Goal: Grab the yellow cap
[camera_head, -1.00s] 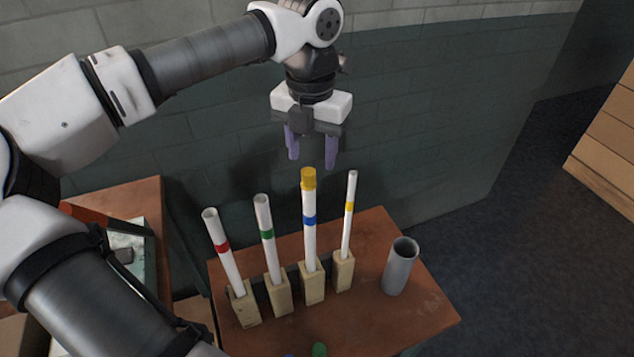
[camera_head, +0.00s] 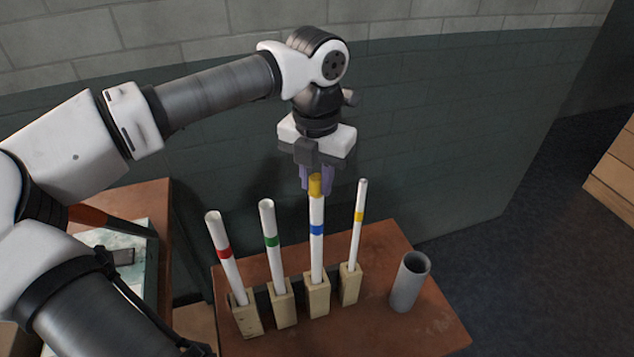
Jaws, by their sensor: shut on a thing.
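The yellow cap (camera_head: 315,186) sits on top of the white tube with a blue band (camera_head: 317,215), which stands upright in a wooden holder block (camera_head: 317,297). My gripper (camera_head: 317,178) is directly over this tube, pointing down, with its purple fingers closed around the cap. The far finger is partly hidden behind the cap.
White tubes with a red band (camera_head: 225,254), a green band (camera_head: 270,241) and a yellow band (camera_head: 359,216) stand in their own blocks alongside. A grey cylinder (camera_head: 410,282) is at the right of the brown table (camera_head: 440,322). A wall (camera_head: 440,160) stands behind.

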